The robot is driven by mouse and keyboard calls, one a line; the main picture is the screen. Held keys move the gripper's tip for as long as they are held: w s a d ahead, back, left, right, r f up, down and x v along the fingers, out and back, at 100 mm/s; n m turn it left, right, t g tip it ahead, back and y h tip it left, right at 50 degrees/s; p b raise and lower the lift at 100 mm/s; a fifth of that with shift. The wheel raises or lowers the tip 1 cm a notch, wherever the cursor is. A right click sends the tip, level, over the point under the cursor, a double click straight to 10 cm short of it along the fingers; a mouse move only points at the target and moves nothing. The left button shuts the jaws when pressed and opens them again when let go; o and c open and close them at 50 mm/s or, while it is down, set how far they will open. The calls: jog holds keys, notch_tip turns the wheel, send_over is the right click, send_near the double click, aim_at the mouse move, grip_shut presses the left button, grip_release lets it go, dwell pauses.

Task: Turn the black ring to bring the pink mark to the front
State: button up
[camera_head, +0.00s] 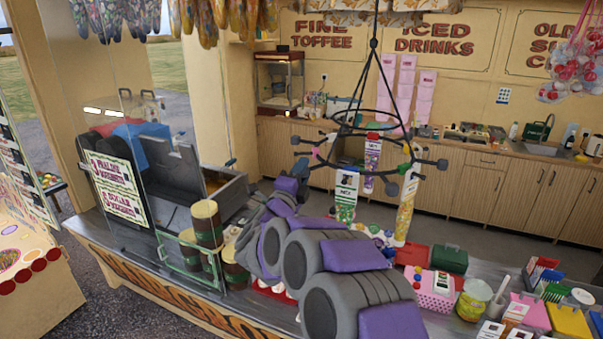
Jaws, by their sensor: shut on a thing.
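The black ring (338,172) hangs level below a smaller hoop, on a black frame of rods. Dark knobs stick out around it, and coloured marks sit on it. The pink mark (315,152) is on its left side. A red mark (373,136) is at the back, a green one (403,169) at the front right. Bags of sweets (405,212) hang from it. My gripper (300,168) is at the ring's left side, below the pink mark, shut on a knob of the ring. The fingers are small and partly hidden by my arm.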

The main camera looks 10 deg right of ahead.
aim_at(391, 195)
jog(key=shift+s+d+f+b, duration=0.25)
jog(key=shift+s+d+b, duration=0.15)
jog(key=shift+s+b, duration=0.4)
jog(key=shift+s+d+b, duration=1.75)
jog(key=shift+s+b, duration=0.05)
jog(key=shift+s, duration=0.2)
jog(key=shift+s+d+b, duration=1.7)
jog(key=shift+s+b, duration=0.05)
jog(key=shift+s, duration=0.2)
jog(key=shift+s+d+b, duration=0.4)
jog(key=shift+d+b, duration=0.2)
jog(key=shift+d, duration=0.05)
jog(key=shift+s+d+b, duration=0.4)
jog(key=shift+d+b, duration=0.2)
jog(key=shift+d, duration=0.05)
jog(key=shift+s+d+r+b, duration=0.1)
jog(key=shift+s+d+b, duration=0.35)
jog(key=shift+d+b, duration=0.75)
jog(key=shift+s+d+f+b, duration=0.1)
jog(key=shift+s+d+b, duration=0.45)
jog(key=shift+d, duration=1.1)
jog(key=shift+s+d+r+b, duration=0.1)
jog(key=shift+s+d+b, duration=0.2)
jog(key=shift+d+b, duration=0.95)
jog(key=o, duration=0.7)
jog(key=shift+w+d, duration=0.15)
jog(key=shift+d, duration=0.05)
jog(key=shift+o, duration=0.2)
